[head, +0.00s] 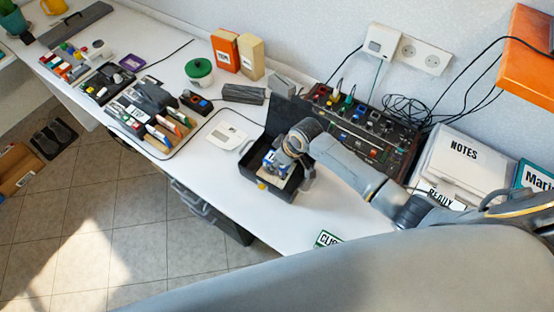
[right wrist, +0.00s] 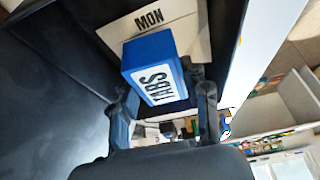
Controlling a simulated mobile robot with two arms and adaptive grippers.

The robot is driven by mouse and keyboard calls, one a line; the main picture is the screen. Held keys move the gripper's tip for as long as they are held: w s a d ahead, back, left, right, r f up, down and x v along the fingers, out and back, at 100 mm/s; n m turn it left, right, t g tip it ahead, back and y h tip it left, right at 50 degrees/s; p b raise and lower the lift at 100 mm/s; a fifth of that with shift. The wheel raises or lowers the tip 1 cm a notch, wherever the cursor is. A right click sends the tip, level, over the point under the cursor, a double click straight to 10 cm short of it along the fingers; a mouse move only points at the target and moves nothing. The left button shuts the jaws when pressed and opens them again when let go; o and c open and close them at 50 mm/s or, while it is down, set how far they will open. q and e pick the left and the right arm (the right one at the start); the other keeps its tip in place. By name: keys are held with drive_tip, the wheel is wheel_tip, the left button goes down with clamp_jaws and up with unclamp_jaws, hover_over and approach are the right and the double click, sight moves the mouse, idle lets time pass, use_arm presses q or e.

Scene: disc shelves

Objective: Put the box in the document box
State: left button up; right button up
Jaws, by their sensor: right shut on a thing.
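The document box (head: 291,197) is a black open case on the white desk, its dark lid (head: 285,116) raised at the back. My right gripper (head: 284,166) reaches down into it. In the right wrist view the gripper (right wrist: 163,112) is shut on a small blue box (right wrist: 148,55) with a white label reading TABS. The box also shows partly in the head view (head: 270,163), mostly covered by the gripper. It is inside the document box's outline, over a beige card (right wrist: 196,30) marked MON. I cannot tell whether it touches the card. My left gripper is not in view.
A black device with knobs (head: 372,142) and cables stands behind the document box. White NOTES binders (head: 464,165) are to the right. A white device (head: 229,130) lies to the left.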

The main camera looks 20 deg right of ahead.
drive_tip(key=shift+f, duration=0.15)
drive_tip(key=shift+f+b, duration=0.3)
drive_tip(key=shift+f, duration=0.2)
drive_tip(key=o, duration=1.2)
drive_tip(key=shift+c, duration=0.2)
drive_tip(key=v, duration=1.3)
drive_tip(key=shift+r, duration=0.15)
drive_tip(key=shift+w+a, duration=0.1)
